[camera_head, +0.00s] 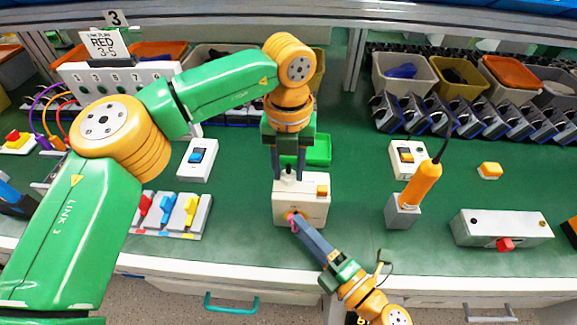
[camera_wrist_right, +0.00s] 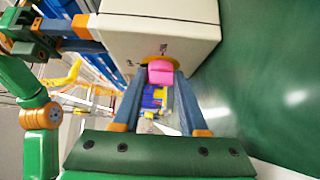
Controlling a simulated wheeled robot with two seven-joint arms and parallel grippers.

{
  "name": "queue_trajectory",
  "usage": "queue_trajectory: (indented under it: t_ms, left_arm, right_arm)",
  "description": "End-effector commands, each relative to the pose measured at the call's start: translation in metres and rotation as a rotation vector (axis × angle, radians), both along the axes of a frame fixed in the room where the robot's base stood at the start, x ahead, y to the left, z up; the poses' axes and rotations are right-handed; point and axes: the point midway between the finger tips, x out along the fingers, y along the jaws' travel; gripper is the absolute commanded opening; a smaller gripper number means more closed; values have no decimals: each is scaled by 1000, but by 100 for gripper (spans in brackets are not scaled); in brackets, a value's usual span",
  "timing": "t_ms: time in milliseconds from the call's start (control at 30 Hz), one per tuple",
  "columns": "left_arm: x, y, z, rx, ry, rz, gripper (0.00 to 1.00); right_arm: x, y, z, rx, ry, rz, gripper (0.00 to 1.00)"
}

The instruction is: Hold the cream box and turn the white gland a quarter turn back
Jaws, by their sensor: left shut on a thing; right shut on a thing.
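The cream box (camera_head: 313,211) stands on the green bench in the middle of the head view, with an orange button on its top right. It also fills the top of the right wrist view (camera_wrist_right: 175,30). My left gripper (camera_head: 289,174) reaches down from behind and is shut on the back of the box. My right gripper (camera_head: 293,219) comes from the front and is shut on a small knob on the box's front face. That knob looks pink in the right wrist view (camera_wrist_right: 160,73), with a yellow ring behind it. I see no white gland; the fingers partly cover the knob.
A lever-switch block (camera_head: 172,215) and a blue rocker switch (camera_head: 197,158) stand to the left. An orange-handled tool (camera_head: 421,184) in a grey holder and a white box with a red knob (camera_head: 503,230) stand to the right. A green tray (camera_head: 319,151) lies behind the cream box.

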Motion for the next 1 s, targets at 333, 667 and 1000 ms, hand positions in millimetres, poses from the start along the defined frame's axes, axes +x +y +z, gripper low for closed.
queue_trajectory:
  t_ms: [333,667,1000]
  left_arm:
    - [1,1,1,0,-5,8,0]
    - [1,0,0,0,-3,5,68]
    - [1,-1,38,-1,-8,7,68]
  right_arm:
    - [-1,0,-2,-3,4,2,0]
    - [-1,0,-2,-3,4,2,0]
    - [-1,0,-2,-2,4,1,0]
